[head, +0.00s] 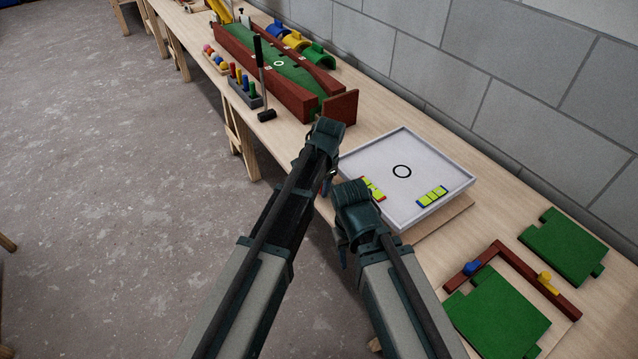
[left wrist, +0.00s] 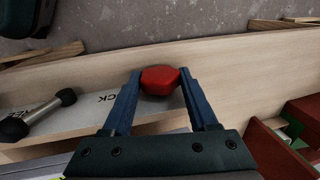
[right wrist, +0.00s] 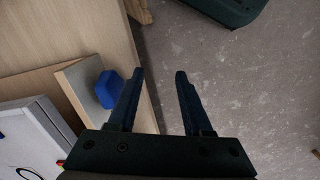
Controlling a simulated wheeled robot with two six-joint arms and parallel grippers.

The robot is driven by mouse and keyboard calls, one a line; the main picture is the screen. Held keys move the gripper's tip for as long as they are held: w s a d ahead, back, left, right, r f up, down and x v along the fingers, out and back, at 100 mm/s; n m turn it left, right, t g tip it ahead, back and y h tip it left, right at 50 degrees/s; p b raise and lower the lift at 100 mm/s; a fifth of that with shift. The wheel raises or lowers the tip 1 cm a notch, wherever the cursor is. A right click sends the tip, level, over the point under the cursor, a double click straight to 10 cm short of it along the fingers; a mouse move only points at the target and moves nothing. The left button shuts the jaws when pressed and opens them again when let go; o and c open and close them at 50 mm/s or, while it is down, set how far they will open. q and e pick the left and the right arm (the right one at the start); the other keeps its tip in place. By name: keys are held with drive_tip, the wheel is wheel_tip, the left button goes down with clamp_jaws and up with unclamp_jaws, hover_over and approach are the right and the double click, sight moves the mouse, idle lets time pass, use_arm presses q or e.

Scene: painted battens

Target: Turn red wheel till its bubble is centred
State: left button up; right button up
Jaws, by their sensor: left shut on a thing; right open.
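The red wheel (left wrist: 159,80) is between the fingertips of my left gripper (left wrist: 160,73), which is shut on it. In the head view the red wheel is hidden; my left gripper (head: 326,178) is at the near left corner of the white tilting tray (head: 447,159). A yellow-green vial with red edging (head: 374,189) lies on the tray, partly hidden by my right gripper (head: 343,247). Another vial with blue edging (head: 431,196) lies to its right. Their bubbles are too small to read. My right gripper is open and empty, with a blue wheel (right wrist: 108,88) just left of its fingers.
A red-walled green lane (head: 288,68) and a long-handled mallet (head: 264,90) are further along the bench. Green boards (head: 495,313) and a red frame (head: 565,302) lie at the near right. A block wall (head: 510,110) runs behind; the floor in front is open.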

use_arm(q)
drive_tip(key=shift+s+t+y, duration=0.15)
drive_tip(key=shift+t+y, duration=0.25)
drive_tip(key=shift+t, duration=0.1)
drive_tip(key=o, duration=1.4)
drive_tip(key=shift+c, duration=0.2)
drive_tip(key=p+v, duration=1.3)
drive_tip(key=shift+r, duration=0.4)
drive_tip(key=shift+d, duration=0.15)
